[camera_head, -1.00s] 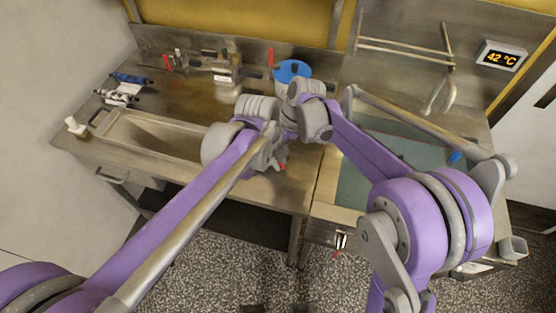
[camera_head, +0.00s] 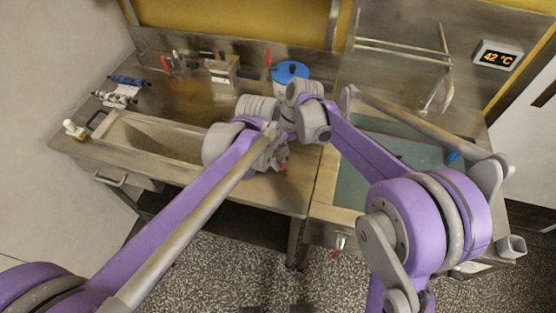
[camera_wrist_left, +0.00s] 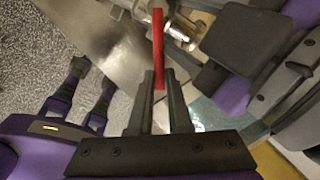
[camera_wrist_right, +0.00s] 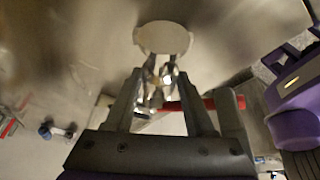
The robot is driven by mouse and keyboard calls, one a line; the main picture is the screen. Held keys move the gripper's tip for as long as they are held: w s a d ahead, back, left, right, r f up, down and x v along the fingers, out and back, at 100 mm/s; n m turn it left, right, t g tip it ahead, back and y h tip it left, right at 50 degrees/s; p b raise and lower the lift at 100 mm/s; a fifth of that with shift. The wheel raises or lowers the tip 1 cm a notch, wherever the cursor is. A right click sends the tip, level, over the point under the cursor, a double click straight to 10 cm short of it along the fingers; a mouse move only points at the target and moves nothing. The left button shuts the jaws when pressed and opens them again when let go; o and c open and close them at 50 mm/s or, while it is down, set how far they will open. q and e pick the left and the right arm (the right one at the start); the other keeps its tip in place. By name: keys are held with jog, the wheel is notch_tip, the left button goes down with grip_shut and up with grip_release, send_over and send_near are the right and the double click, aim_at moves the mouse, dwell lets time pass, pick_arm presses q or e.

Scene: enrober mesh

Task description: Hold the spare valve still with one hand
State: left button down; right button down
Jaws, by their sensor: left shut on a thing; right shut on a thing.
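The spare valve shows in the right wrist view as a small shiny metal body (camera_wrist_right: 152,88) with a red lever (camera_wrist_right: 198,103) to its right. My right gripper (camera_wrist_right: 160,78) is shut on the metal body. In the left wrist view my left gripper (camera_wrist_left: 162,78) is shut on the red lever (camera_wrist_left: 158,42), with the metal body (camera_wrist_left: 180,34) just beyond. In the head view my left gripper (camera_head: 277,158) is above the counter's front edge, and a bit of red shows beside it. My right gripper and most of the valve are hidden there by the arms.
The steel counter (camera_head: 250,195) has a sunken trough (camera_head: 150,138) at left. A red-handled tap (camera_head: 341,242) is on the front of the basin unit at right.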

pick_arm(q)
jog(key=c, duration=0.9)
grip_release()
jog(key=shift+w+d, duration=0.15)
jog(key=shift+d, duration=0.15)
jog(key=shift+o, duration=0.2)
jog(key=shift+r, duration=0.1)
jog(key=v, duration=1.3)
jog(key=shift+a+r, duration=0.3)
jog(key=shift+a, duration=0.15)
jog(key=v, duration=1.2)
